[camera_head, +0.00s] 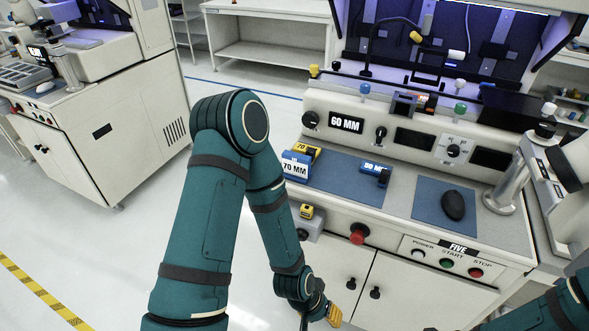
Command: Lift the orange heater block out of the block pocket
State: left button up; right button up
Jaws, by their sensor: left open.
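A small orange-red piece (424,102), which looks like the orange heater block, shows on top of the bonder marked FIVE, beside a dark block-like part (404,103). It is partly hidden, and the pocket around it is too small to make out. My left gripper (334,314) is low at the bottom edge, in front of the cabinet doors and well below and apart from the orange piece. Only part of it shows, with a yellow fingertip; it is open, and I see nothing held. My right arm shows at the bottom right corner; its gripper is out of view.
A yellow block (314,151) and a blue 70 MM block (296,167) sit on the left blue mat (345,182), with a blue 50 MM block (375,173). A black mouse (453,205) lies on the right mat. A post (515,180) stands at right. Floor at left is clear.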

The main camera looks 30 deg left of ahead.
aim_at(431, 102)
jog(key=j+z, duration=0.15)
jog(key=j, duration=0.35)
jog(key=j+z, duration=0.15)
jog(key=j, duration=0.35)
jog(key=j+z, duration=0.15)
jog(key=j, duration=0.3)
jog(key=k+j+z, duration=0.15)
jog(key=j, duration=0.35)
jog(key=j+z, duration=0.15)
jog(key=j, duration=0.3)
jog(key=k+j+z, duration=0.15)
jog(key=j, duration=0.35)
